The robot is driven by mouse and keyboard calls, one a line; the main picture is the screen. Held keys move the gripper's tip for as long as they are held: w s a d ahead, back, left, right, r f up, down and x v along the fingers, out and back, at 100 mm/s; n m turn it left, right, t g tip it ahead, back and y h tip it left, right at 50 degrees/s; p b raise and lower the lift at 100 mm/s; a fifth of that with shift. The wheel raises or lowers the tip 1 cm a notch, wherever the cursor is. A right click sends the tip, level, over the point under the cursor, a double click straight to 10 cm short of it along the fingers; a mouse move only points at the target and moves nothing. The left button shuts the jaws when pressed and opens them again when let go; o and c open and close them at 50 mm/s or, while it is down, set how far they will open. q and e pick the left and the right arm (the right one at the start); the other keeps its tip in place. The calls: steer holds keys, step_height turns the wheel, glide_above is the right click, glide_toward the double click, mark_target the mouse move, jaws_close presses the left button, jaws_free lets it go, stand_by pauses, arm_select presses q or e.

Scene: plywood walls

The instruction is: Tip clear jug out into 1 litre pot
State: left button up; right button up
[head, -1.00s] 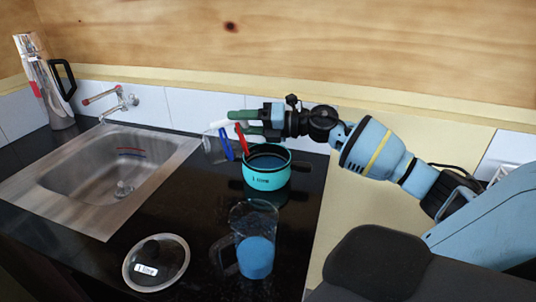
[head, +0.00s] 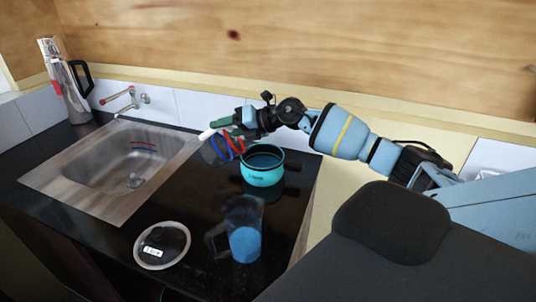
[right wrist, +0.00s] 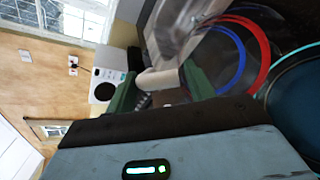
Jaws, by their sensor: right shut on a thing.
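My right gripper (head: 226,129) is shut on the white handle of a clear jug (head: 224,155) with a blue and a red ring. The jug is tilted in the air, just left of the teal 1 litre pot (head: 262,176). In the right wrist view the green fingers (right wrist: 160,90) close on the handle, with the clear jug (right wrist: 190,22) beyond them and the pot (right wrist: 282,75) at the right edge. The pot stands upright, uncovered, dark blue inside. I cannot tell what the held jug contains. My left gripper is out of view.
Another clear jug (head: 244,243), with blue contents, stands near the counter's front. A sink (head: 125,165) with a tap (head: 128,97) and a silver flask (head: 66,85) are at the left.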

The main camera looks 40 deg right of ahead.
steer(key=shift+w+a+r, duration=0.15)
steer(key=shift+r, duration=0.05)
steer(key=shift+w+a+f+g+h, duration=0.1)
steer(key=shift+a+g+h, duration=0.05)
steer(key=shift+g+h, duration=0.2)
steer(key=shift+w+a+r+g+h, duration=0.25)
steer(key=shift+a+r+g+h, duration=0.15)
steer(key=shift+r+h, duration=0.2)
steer(key=shift+w+a+r+n+g+h, duration=0.4)
steer(key=shift+a+r+g+h, duration=0.05)
steer(key=shift+a+r+h, duration=0.15)
steer(key=w+a+f+n+g+h, duration=0.1)
steer(key=w+a+f+g+h, duration=0.1)
steer(key=w+a+g+h, duration=0.2)
steer(key=shift+w+a+f+h+b, duration=0.2)
steer(key=shift+a+f+h+b, duration=0.15)
steer(key=shift+a+h, duration=0.65)
steer(key=shift+a+r, duration=0.1)
steer(key=shift+a, duration=0.15)
